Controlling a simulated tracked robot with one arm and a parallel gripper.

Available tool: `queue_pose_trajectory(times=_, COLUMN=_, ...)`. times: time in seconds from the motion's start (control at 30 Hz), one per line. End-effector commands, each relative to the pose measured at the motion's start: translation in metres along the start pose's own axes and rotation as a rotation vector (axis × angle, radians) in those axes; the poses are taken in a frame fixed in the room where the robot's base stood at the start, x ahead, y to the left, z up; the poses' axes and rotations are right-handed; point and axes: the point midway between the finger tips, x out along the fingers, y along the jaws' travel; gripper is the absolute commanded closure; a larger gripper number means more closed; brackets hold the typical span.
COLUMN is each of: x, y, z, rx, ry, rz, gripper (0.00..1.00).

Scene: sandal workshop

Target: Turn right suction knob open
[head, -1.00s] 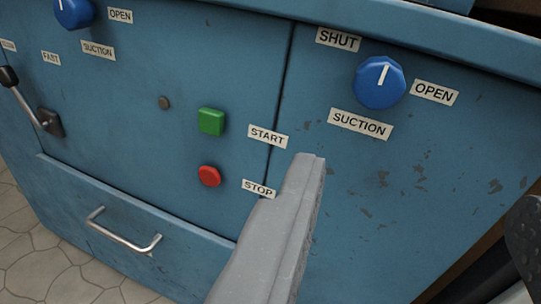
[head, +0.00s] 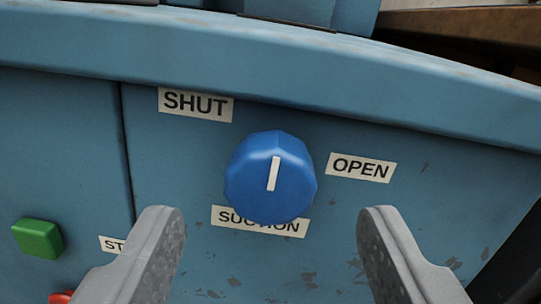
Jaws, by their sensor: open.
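The right suction knob (head: 262,195) is a blue, faceted round knob on the blue machine panel, near the middle of the view. Its white pointer line stands nearly upright, leaning slightly right at the top. A SHUT label (head: 195,105) sits at its upper left and an OPEN label (head: 361,168) at its right. The SUCTION label (head: 290,226) below is partly hidden by the knob. My gripper (head: 270,222) is open and empty, its two grey fingers lower left and lower right of the knob, not touching it in the picture.
A green button (head: 38,238) is at the lower left. A red button (head: 60,297) shows at the bottom edge. The START label (head: 111,243) is partly behind my left finger. The machine's blue top ledge (head: 270,45) runs above the knob.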

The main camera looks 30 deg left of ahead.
Motion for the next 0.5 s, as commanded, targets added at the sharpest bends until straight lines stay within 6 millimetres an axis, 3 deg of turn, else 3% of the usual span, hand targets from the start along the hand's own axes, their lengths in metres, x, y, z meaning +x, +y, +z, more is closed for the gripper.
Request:
queue_pose_trajectory(times=0.2, x=0.021, y=0.000, z=0.002, rx=-0.001, ry=0.001, rz=0.000, gripper=0.44)
queue_pose_trajectory(times=0.5, x=0.030, y=0.000, z=0.002, rx=-0.001, ry=-0.002, rz=0.000, gripper=0.44)
